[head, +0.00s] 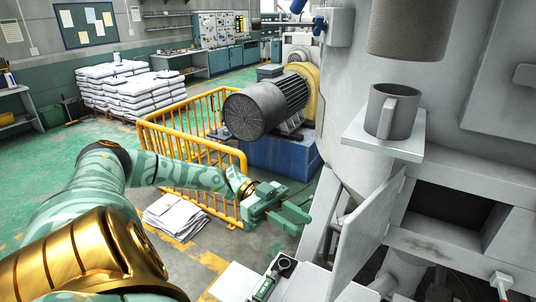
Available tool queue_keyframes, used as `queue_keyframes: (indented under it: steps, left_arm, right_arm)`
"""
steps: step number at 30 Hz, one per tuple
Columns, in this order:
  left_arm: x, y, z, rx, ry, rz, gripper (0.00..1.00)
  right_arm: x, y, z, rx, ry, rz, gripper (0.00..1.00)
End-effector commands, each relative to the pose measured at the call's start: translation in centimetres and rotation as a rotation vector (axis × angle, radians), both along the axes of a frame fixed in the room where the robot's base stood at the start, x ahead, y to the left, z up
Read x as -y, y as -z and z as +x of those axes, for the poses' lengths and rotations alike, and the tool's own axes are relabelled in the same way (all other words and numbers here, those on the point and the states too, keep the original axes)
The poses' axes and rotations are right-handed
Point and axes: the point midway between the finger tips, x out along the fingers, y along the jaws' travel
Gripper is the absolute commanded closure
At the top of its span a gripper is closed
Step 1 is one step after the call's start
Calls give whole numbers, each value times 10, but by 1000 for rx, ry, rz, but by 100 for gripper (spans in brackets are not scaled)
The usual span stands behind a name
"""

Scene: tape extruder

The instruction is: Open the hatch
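The hatch door (367,233) is a grey flat panel on the machine at the right. It stands swung outward at the left side of a dark rectangular opening (447,206). The inside of the opening is too dark to make out. My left gripper (296,222) is green and sits left of the door, apart from it. Its two fingers point right with a gap between them, and nothing shows in the gap. My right gripper is not in view.
A grey mug (391,111) stands on a small white shelf (357,137) above the opening. A yellow railing (192,126) and a large motor (262,106) are behind my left arm. A white surface (301,283) with small items lies below the gripper.

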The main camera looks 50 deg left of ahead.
Motion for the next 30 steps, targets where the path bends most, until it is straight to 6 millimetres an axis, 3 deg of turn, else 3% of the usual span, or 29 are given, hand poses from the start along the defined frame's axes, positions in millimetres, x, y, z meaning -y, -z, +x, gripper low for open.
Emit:
queue_keyframes:
  steps: [6, 12, 30]
  left_arm:
    - [-52, 4, -8, -1, -3, 3, 72]
    - [-76, 2, -13, 0, -1, 1, 72]
    - [-79, 0, -14, 1, 0, 0, 72]
  right_arm:
    - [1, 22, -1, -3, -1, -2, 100]
    - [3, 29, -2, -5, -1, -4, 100]
    - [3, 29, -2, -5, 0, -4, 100]
